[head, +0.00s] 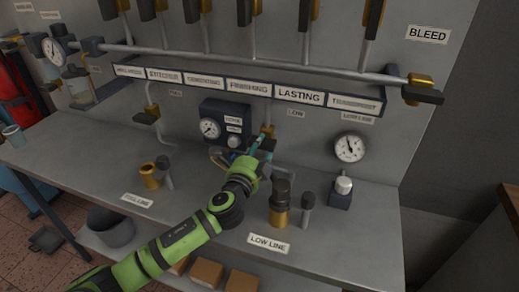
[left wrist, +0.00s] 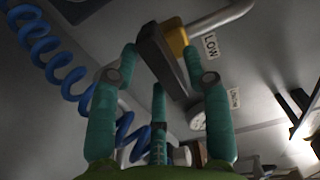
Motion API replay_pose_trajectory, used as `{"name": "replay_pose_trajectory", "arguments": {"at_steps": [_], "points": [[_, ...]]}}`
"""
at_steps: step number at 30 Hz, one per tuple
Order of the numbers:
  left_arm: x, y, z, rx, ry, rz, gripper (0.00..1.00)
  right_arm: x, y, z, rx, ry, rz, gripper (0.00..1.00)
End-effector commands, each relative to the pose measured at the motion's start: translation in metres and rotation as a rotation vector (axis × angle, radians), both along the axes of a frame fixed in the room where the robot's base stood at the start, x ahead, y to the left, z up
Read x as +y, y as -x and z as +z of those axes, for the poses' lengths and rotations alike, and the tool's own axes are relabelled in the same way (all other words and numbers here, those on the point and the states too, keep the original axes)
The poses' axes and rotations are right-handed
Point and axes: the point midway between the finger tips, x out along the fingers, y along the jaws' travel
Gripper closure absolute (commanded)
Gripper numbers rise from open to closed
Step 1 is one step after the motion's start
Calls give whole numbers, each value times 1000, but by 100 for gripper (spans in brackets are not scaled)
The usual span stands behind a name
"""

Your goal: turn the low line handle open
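The low line valve has a yellow body (head: 267,130) on the panel beside the LOW label (head: 295,113). In the left wrist view, its dark handle (left wrist: 166,62) runs down and to the right at a slant from the yellow body (left wrist: 176,38). My left gripper (head: 262,143) is at the valve and hides most of the handle in the head view. In the left wrist view, the teal fingers of my left gripper (left wrist: 160,65) are spread, with the handle between them. Gaps show on both sides; I cannot tell whether any finger touches it. My right gripper is not in view.
A regulator box with a gauge (head: 223,122) is left of the valve, with a blue coiled hose (left wrist: 65,70) nearby. Dark-topped brass fittings (head: 280,205) stand on the bench (head: 350,240). A round gauge (head: 349,147) is at right. A labelled rail (head: 250,88) runs above.

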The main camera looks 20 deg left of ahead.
Motion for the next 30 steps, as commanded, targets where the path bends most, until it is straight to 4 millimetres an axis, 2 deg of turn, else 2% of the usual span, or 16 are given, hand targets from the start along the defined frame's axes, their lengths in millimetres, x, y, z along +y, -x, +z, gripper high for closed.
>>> {"name": "replay_pose_trajectory", "arguments": {"at_steps": [1, 2, 3, 9, 17, 30], "points": [[0, 0, 0, 0, 0, 0, 80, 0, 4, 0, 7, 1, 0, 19], [0, 0, 0, 0, 0, 0, 92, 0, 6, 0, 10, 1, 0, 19], [0, 0, 0, 0, 0, 0, 100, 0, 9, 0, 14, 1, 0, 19], [0, 0, 0, 0, 2, 1, 100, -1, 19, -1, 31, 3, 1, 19], [-1, 1, -2, 4, 66, 1, 100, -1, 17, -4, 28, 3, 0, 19], [-3, 1, -1, 16, 420, 1, 100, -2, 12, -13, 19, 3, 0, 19]]}}
